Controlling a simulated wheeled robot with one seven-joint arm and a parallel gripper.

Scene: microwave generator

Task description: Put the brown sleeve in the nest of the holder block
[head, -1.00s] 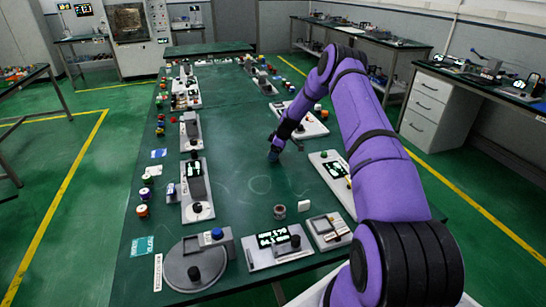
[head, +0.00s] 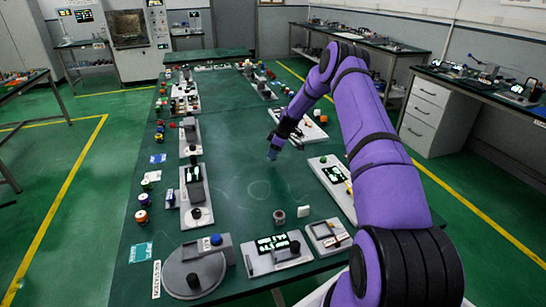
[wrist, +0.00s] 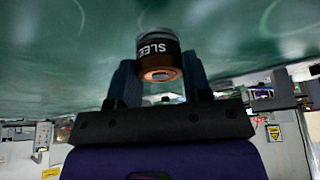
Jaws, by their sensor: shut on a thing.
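The brown sleeve (wrist: 158,68) is a short copper-brown cylinder with a black band lettered "SLEE" and a pale ring at its far end. In the wrist view, my gripper (wrist: 160,82) is shut on it, with one blue-grey finger on each side. In the head view, my gripper (head: 273,152) is over the middle of the green table, and the sleeve is too small there to make out clearly. I cannot tell which of the grey fixtures is the holder block, and no nest is clearly visible.
A small dark cylinder (head: 279,216) and a white block (head: 304,211) stand on the green table (head: 235,150). Near them are a grey display device (head: 277,254) and a shallow grey tray (head: 328,236). Fixtures line both table edges; the middle is mostly clear.

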